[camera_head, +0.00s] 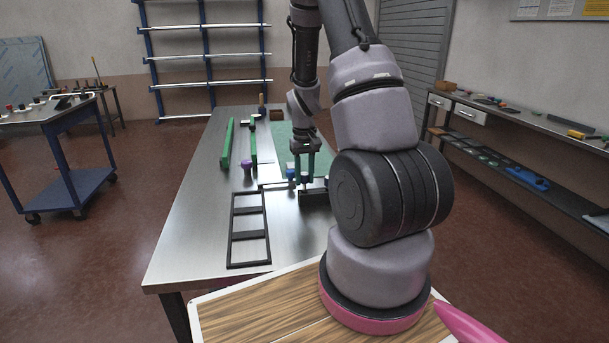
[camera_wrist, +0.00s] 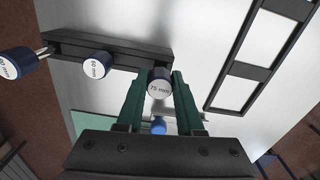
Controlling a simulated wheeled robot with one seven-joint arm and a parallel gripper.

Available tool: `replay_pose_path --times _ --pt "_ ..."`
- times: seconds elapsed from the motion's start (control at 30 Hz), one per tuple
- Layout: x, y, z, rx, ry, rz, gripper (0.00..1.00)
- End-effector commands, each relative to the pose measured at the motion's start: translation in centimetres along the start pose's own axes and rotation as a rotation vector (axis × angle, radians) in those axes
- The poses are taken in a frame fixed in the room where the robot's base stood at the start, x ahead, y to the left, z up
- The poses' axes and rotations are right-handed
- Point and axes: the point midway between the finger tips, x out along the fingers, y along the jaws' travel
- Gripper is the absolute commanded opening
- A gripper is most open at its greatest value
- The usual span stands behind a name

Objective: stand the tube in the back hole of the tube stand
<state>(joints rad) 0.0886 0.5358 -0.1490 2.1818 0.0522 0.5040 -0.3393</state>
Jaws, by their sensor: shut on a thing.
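My gripper (camera_wrist: 158,80) points down over the table, its two green fingers shut on a blue-capped tube (camera_wrist: 159,83) whose white end reads "75 mm". In the head view my gripper (camera_head: 304,181) is low over the table, partly behind my arm. A long dark block, seemingly the tube stand (camera_wrist: 125,58), lies just past the fingertips; it also shows in the head view (camera_head: 313,196). Two other blue-capped pieces, one marked "60 mm" (camera_wrist: 97,65) and one at the far left (camera_wrist: 18,63), are at the block. The holes and the held tube's lower end are hidden.
A flat black frame (camera_head: 232,228) with openings lies on the metal table (camera_head: 186,247). Green bars (camera_head: 227,146) and a purple-topped object (camera_head: 246,164) are farther left. A green mat (camera_head: 281,131) lies behind. A small blue round thing (camera_wrist: 158,126) shows between my fingers.

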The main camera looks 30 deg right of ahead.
Motion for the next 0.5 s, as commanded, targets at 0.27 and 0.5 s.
replay_pose_path --times 0.27,0.5 --pt "0.35 0.0 -0.01 0.0 0.0 0.0 0.59" --pt "0.34 -0.01 -0.01 0.0 0.0 0.0 0.71"
